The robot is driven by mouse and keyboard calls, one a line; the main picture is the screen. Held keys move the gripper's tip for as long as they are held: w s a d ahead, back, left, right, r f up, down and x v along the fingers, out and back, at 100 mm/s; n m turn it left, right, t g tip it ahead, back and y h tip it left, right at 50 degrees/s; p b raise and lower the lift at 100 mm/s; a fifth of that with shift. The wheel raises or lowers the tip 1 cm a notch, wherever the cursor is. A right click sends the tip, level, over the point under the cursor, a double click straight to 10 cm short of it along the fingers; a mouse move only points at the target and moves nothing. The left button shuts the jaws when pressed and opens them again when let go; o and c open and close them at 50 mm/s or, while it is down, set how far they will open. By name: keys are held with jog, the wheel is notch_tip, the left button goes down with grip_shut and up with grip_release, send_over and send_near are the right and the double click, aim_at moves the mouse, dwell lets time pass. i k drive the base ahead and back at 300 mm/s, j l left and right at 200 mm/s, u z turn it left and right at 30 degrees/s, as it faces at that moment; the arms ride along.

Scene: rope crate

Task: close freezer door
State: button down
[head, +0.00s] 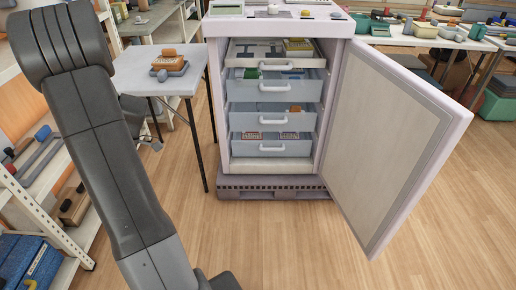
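The freezer (223,100) stands upright in the middle of the head view. Its door (392,135) is hinged on the right side and stands wide open, swung out toward me and to the right. Inside are a top tray (240,52) and several translucent drawers with white handles, such as the middle drawer (250,90). The drawers hold small packs and look pushed in. My arm comes down the left of the view, and my gripper is not visible; the arm runs out of the frame at the bottom.
A small table (190,84) with orange and grey items stands left of the freezer. Shelving (60,235) lines the left edge. The freezer rests on a dark pallet (262,193). Loaded tables (410,40) stand behind right. Wooden floor (290,245) before the freezer is clear.

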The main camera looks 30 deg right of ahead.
aim_at(391, 132)
jog(key=k+z, duration=0.2)
jog(key=z, duration=0.15)
jog(key=k+l+z, duration=0.1)
jog(key=z, duration=0.3)
jog(key=k+l+z, duration=0.15)
jog(key=z, duration=0.2)
jog(key=l+z, duration=0.15)
jog(key=z, duration=0.25)
jog(key=i+l+z, duration=0.1)
jog(key=z, duration=0.35)
jog(key=i+l+z, duration=0.1)
jog(key=z, duration=0.7)
jog(key=i+l, duration=0.05)
